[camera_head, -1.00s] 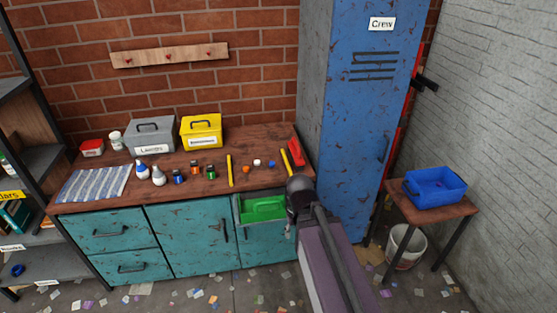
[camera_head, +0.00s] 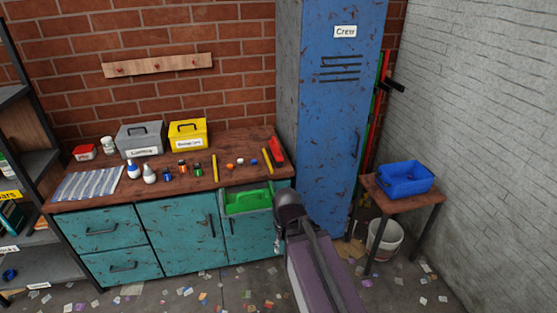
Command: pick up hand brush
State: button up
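I cannot pick out a hand brush for certain. A small red object (camera_head: 276,151) lies at the right end of the wooden counter (camera_head: 228,146), against the blue locker; it is too small to identify surely. My arm rises from the bottom middle, in front of the cabinet's right end. A small grey part (camera_head: 277,243) shows beside its dark joint and may belong to my gripper. The fingers cannot be made out, and nothing held shows.
Yellow sticks (camera_head: 267,160), small bottles, a grey box (camera_head: 140,139) and a yellow box (camera_head: 188,134) stand on the counter. A green tray (camera_head: 248,202) sits in an open drawer. A blue bin (camera_head: 405,179) rests on a side table above a white bucket (camera_head: 384,240). Litter covers the floor.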

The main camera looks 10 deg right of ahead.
aim_at(274, 147)
jog(key=k, duration=0.85)
jog(key=u, duration=0.65)
jog(key=i, duration=1.1)
jog(key=u, duration=0.45)
jog(key=i, duration=1.45)
jog(key=z, duration=1.05)
jog(key=i, duration=0.4)
jog(key=z, duration=0.2)
